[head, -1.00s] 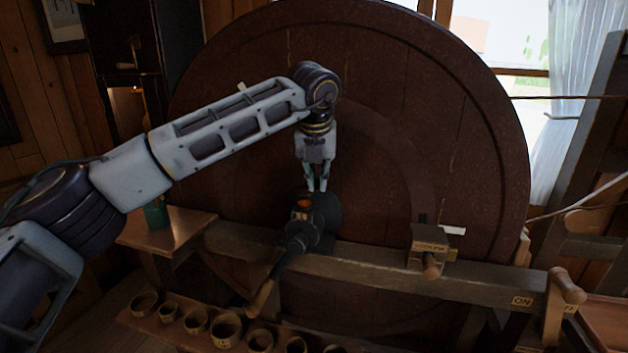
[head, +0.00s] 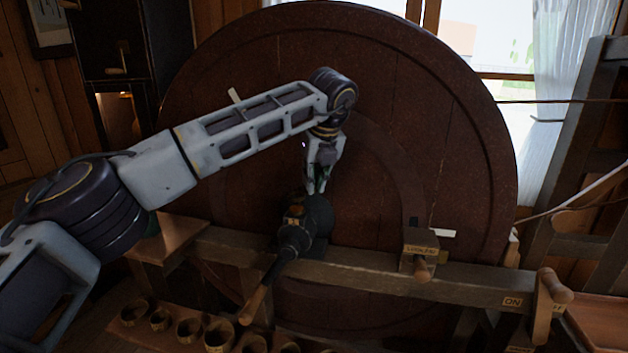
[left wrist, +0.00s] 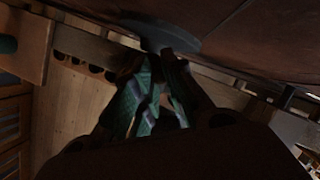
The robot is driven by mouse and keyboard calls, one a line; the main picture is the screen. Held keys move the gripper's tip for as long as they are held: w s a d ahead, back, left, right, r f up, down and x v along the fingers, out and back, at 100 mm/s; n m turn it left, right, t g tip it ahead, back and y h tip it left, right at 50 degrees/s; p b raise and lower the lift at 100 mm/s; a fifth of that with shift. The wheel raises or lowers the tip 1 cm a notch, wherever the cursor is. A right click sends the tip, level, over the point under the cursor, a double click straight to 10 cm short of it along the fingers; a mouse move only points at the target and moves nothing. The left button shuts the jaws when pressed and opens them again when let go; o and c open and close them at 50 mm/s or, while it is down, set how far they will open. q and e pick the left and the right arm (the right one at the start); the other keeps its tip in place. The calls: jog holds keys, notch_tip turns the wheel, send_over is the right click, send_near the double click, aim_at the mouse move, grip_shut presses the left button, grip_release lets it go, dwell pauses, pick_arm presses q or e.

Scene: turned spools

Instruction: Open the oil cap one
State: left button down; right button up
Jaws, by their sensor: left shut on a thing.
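The dark bearing housing (head: 294,240) sits on the wooden beam before the big wheel, with a small orange-brown marked part (head: 294,221) on its upper side. My left gripper (head: 313,189) points down just above and behind that part. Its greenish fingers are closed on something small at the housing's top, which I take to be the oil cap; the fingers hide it. In the left wrist view the fingers (left wrist: 155,68) come together at a dark shape below a grey disc (left wrist: 160,35). My right gripper is in neither view.
The big dark-red wheel (head: 420,130) stands close behind the gripper. A wooden-handled lever (head: 253,305) slants down from the housing. A labelled block (head: 420,248) and an ON-marked handle (head: 552,287) are on the beam (head: 370,278). Several cups (head: 188,330) stand below.

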pick_arm(q)
jog(key=shift+r, duration=0.15)
jog(key=c, duration=1.4)
grip_release()
jog(key=shift+c, duration=0.2)
jog(key=v, duration=1.1)
jog(key=shift+s+r, duration=0.25)
jog(key=shift+r, duration=0.1)
jog(key=shift+f, duration=0.1)
